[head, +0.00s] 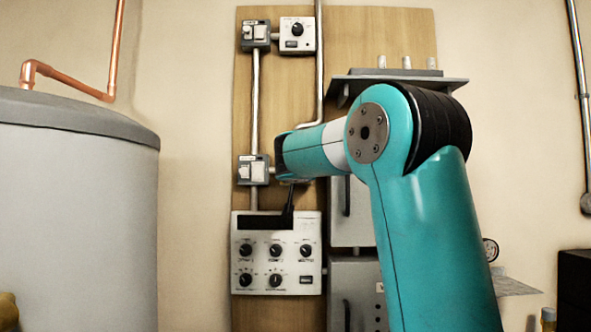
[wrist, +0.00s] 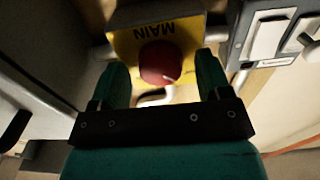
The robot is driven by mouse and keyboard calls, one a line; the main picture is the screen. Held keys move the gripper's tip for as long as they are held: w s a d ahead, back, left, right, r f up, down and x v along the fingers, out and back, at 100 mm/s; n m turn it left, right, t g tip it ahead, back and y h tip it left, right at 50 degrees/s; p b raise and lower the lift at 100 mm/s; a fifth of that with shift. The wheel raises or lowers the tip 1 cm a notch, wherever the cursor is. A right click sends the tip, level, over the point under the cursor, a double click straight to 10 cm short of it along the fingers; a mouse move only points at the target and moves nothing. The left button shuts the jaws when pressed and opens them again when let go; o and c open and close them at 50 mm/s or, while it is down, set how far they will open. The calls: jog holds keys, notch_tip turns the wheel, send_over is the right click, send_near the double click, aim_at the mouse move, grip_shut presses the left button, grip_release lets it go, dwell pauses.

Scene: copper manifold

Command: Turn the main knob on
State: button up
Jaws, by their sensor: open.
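The main knob (wrist: 160,62) is round and red, with a pale mark on its face. It sits on a yellow plate (wrist: 187,30) that reads MAIN, upside down in the wrist view. My gripper (wrist: 163,72) is open, with one green finger on each side of the knob. Both fingers look apart from the knob, but how deep they reach around it is hard to tell. In the head view the red knob and yellow plate do not show; my teal arm covers the middle of the board.
A control box (head: 262,284) with several black knobs is low on the wooden board (head: 380,30). A switch box (head: 252,171) sits above it, and a shelf (head: 345,83) juts out higher up. A grey cabinet (head: 354,284) is beside the control box. A large tank (head: 75,220) stands at left.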

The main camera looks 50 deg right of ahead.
jog(key=c, duration=0.9)
jog(key=shift+f+b, duration=0.1)
jog(key=shift+b, duration=0.25)
jog(key=shift+m+b, duration=6.65)
jog(key=shift+m, duration=2.25)
